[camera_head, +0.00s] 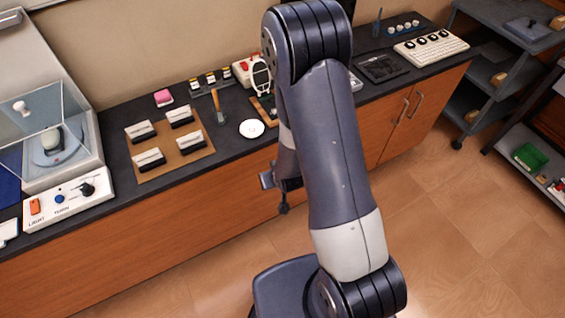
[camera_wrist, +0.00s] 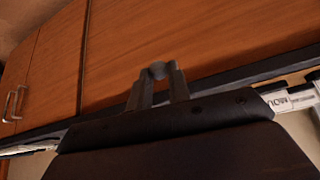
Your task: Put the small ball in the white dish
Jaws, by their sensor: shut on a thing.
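The white dish (camera_head: 251,128) lies on the dark counter in the head view, near its front edge. A small grey rounded thing, which looks like the small ball (camera_wrist: 157,69), sits between the fingertips of my gripper (camera_wrist: 158,75) in the wrist view. My gripper is shut on it. In the head view my gripper (camera_head: 284,207) hangs in front of the wooden cabinet, below the counter top and to the right of the dish. The ball is too small and dark there to make out clearly. The dish does not show in the wrist view.
A brown board (camera_head: 171,153) with several card holders lies left of the dish. An orange-handled tool (camera_head: 216,104) lies between them. The counter's front edge runs between my gripper and the dish. My arm hides part of the counter. A grey shelf unit (camera_head: 490,75) stands right.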

